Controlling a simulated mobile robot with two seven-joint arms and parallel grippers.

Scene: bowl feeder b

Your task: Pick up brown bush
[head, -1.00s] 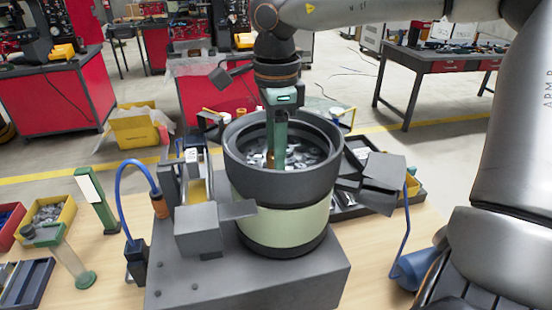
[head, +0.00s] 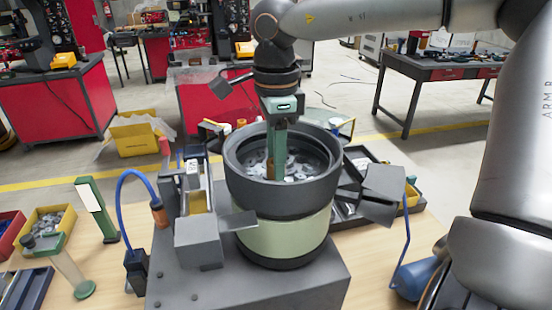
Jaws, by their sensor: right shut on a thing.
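My right gripper (head: 276,174) points straight down into the bowl feeder (head: 283,195), its green fingers among the grey parts in the bowl. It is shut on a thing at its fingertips. A narrow brown strip, apparently the brown bush (head: 269,166), shows along the left side of the fingers. Most of it is hidden by the fingers, and I cannot tell whether it is clear of the bowl floor. My left gripper is not in view.
A grey box unit (head: 198,240) with a track stands left of the bowl, and a grey bracket (head: 380,190) stands right. A blue hose (head: 128,185) arches at left. A yellow bin (head: 48,222) holds grey parts.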

